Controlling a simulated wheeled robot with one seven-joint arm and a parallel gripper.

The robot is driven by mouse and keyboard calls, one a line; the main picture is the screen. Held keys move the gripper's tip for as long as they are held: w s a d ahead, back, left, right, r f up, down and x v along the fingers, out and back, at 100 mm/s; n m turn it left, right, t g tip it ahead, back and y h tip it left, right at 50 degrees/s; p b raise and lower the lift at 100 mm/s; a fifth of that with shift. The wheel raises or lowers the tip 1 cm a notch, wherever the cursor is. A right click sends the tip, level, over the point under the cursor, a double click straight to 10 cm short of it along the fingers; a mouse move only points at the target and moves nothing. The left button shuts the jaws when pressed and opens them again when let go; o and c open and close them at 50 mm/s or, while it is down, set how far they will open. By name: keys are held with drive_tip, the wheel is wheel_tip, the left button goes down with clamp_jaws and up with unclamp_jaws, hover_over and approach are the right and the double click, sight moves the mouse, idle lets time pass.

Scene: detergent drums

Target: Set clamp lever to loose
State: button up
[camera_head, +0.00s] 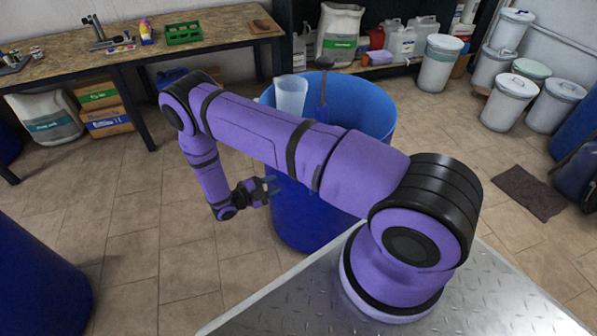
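I cannot make out a clamp lever for certain. A large open blue drum (300,225) stands in the middle, behind my arm. My gripper (274,187) is in front of the drum's left side, below the rim. Its two fingers look apart, with nothing between them. I cannot tell whether they touch the drum.
A wooden workbench (215,42) with a black stand (100,35) and a green crate (183,33) is at back left. White lidded buckets (440,65) stand at back right. Another blue drum (35,275) is at front left. The tiled floor left of my gripper is clear.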

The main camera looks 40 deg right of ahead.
drive_tip(key=d, duration=1)
drive_tip(key=shift+s+d, duration=0.3)
drive_tip(key=shift+s, duration=0.1)
clamp_jaws()
